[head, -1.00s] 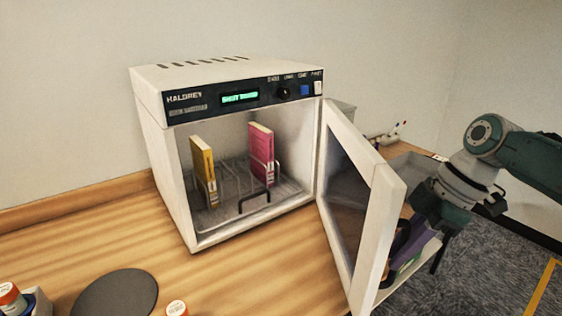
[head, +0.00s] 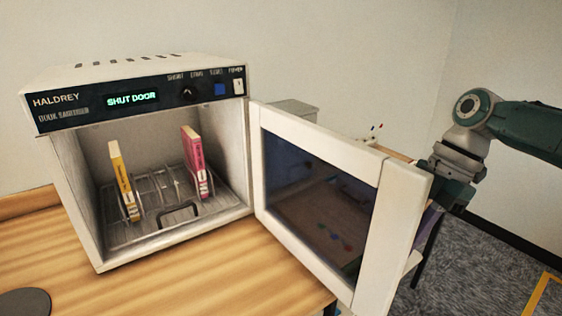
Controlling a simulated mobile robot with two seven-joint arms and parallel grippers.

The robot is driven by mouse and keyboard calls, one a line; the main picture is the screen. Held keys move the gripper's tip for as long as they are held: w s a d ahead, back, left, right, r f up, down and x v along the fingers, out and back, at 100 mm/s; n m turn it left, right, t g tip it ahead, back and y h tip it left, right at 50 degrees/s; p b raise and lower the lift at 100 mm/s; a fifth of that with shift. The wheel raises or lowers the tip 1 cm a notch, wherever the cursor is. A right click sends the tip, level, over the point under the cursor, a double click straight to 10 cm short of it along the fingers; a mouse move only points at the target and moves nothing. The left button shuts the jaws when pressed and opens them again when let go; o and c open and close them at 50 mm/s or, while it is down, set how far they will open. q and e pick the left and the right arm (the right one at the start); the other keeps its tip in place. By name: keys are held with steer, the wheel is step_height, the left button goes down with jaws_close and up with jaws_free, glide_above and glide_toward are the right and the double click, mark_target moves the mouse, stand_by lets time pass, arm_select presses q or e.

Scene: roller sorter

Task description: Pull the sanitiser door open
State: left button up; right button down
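The sanitiser (head: 145,85) is a white box on the wooden worktop with a dark front panel and a green display reading "SHUT DOOR". Its door (head: 400,230), a white frame around a dark glass pane, stands wide open, hinged at the right side of the box. Inside, a yellow book (head: 123,180) and a pink book (head: 194,163) stand upright in a wire rack (head: 160,205). My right arm comes in from the right and ends behind the door's free edge. The door hides my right gripper's fingers and its handle. My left gripper is not in view.
The wooden worktop (head: 200,275) is clear in front of the sanitiser. A dark round disc (head: 24,302) lies at its left front. Behind the door are a grey box (head: 293,106) and partly hidden items. Grey carpet (head: 480,265) lies to the right.

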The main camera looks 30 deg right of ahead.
stand_by(0.3)
steer(key=c, duration=0.8)
jaws_free()
steer(key=shift+c, duration=0.2)
steer(key=shift+r, duration=0.1)
steer(key=v, duration=0.9)
steer(key=shift+d+r+b, duration=0.2)
steer(key=shift+r+b, duration=0.1)
steer(key=shift+s, duration=0.1)
